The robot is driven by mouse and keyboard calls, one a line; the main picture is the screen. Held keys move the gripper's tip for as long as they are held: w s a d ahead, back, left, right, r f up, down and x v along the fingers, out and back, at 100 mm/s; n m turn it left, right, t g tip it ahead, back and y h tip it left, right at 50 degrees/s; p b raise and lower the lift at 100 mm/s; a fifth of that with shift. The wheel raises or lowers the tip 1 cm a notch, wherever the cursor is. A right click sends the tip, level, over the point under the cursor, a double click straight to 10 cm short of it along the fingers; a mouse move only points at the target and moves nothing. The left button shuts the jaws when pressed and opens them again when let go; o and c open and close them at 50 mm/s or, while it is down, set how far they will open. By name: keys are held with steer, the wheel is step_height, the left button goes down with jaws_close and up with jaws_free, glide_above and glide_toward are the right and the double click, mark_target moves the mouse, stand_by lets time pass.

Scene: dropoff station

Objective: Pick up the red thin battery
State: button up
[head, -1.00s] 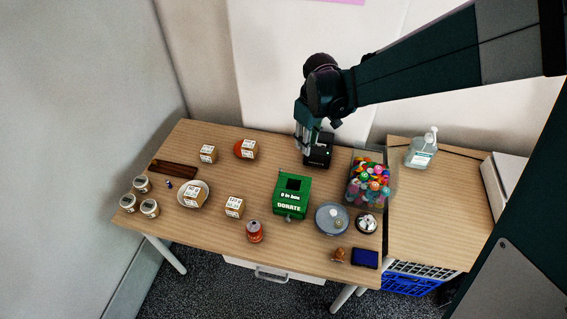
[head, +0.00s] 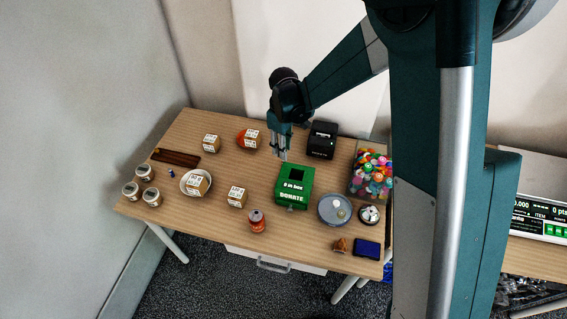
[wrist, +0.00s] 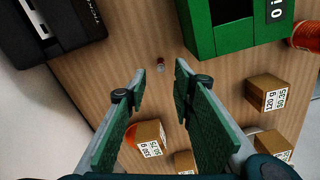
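A small, thin battery-like thing (wrist: 160,63), reddish with a pale part, lies on the table in the wrist view, just beyond the gap between my fingertips. It is too small to make out well, and I cannot pick it out in the head view. My gripper (wrist: 160,76) is open and empty, pointing down at the table. In the head view, my gripper (head: 280,154) hangs behind the green donation box (head: 293,188) and left of the black printer (head: 322,140).
The green box (wrist: 232,28) and black device (wrist: 62,28) flank the small thing in the wrist view, with bare wood between. Price-marked cubes (head: 237,197), a red can (head: 257,222), a bin of colourful balls (head: 372,174) and a grey plate (head: 334,209) stand around the table.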

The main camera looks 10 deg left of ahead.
mark_target(283, 161)
steer(key=shift+f, duration=1.3)
steer(key=shift+f, duration=0.1)
steer(key=shift+f+b, duration=0.8)
steer(key=shift+f, duration=1.7)
steer(key=shift+c, duration=0.3)
jaws_close()
